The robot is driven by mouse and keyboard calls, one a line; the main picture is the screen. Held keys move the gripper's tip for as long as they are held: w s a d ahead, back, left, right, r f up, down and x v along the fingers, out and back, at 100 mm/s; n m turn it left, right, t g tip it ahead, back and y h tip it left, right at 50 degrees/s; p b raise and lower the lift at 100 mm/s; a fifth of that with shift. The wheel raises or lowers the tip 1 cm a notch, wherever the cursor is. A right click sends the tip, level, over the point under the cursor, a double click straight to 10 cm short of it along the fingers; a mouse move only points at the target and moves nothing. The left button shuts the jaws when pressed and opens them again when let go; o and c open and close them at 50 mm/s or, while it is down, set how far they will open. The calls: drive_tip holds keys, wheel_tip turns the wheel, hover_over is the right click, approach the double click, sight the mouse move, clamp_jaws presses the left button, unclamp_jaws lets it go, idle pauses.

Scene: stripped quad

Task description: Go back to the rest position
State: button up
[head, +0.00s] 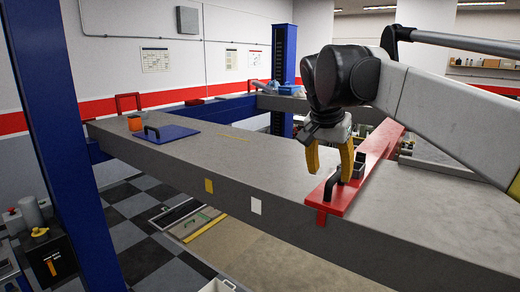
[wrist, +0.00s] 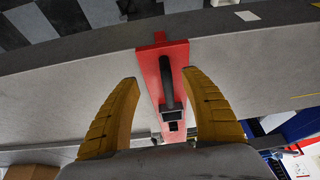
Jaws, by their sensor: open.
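My gripper (head: 329,158) has two yellow fingers and hangs over the grey bench beam in the head view. Its fingers stand apart. In the wrist view my gripper (wrist: 163,108) is open, with the fingers on either side of a red bar (wrist: 149,72) that bears a black handle (wrist: 166,82). In the head view the red bar (head: 375,160) lies across the beam, and its black handle (head: 330,189) is just below the fingertips. Nothing shows between the fingers as held; whether a fingertip touches the handle I cannot tell.
A blue plate (head: 172,133) with a black handle and an orange cup (head: 135,122) sit at the beam's left end. A blue post (head: 62,140) stands in front at left. The grey beam (head: 240,160) is mostly clear between the plate and the red bar.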

drive_tip(key=s+d+f+n+t+y+b, duration=0.1)
drive_tip(key=s+f+b, duration=0.6)
drive_tip(key=f, duration=1)
drive_tip(key=s+d+f+n+t+b, duration=0.1)
drive_tip(key=s+f+n+b, duration=0.2)
drive_tip(key=s+f+b, duration=0.5)
drive_tip(key=s+d+f+n+t+y+b, duration=0.1)
drive_tip(key=s+f+b, duration=0.7)
drive_tip(key=f+b, duration=0.8)
wheel_tip(320, 180, down, 12)
drive_tip(key=shift+s+d+f+n+y, duration=0.15)
drive_tip(key=shift+n+y, duration=0.15)
drive_tip(key=shift+n, duration=0.6)
